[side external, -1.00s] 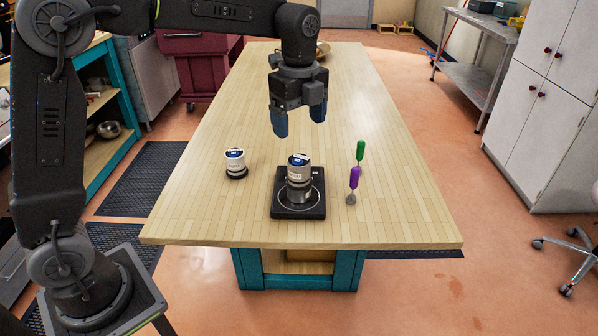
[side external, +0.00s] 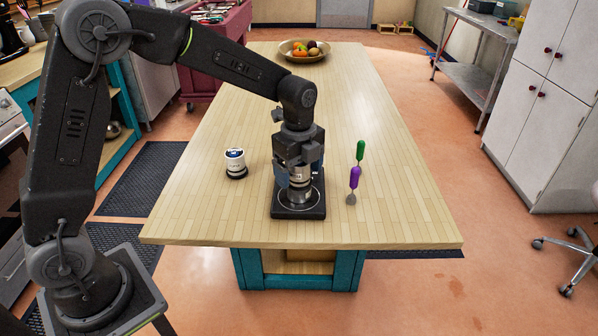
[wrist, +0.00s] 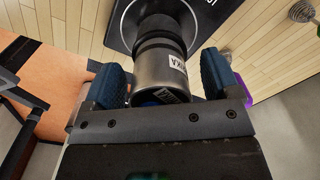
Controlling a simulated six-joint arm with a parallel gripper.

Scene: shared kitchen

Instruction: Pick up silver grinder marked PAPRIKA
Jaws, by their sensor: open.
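A silver grinder (side external: 300,188) stands upright on a black scale (side external: 308,213) near the front of the table. In the wrist view the grinder (wrist: 160,66) has a white label whose visible letters end in "KA"; the rest is turned out of sight. My gripper (side external: 297,180) is lowered over the grinder from above. In the wrist view my gripper's blue fingers (wrist: 162,74) are open, one on each side of the grinder's body. The left finger is close to it, and I cannot tell whether it touches.
A second, shorter white-and-dark container (side external: 235,163) stands to the left. A fruit bowl (side external: 292,56) is at the far end. The table's middle is clear.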

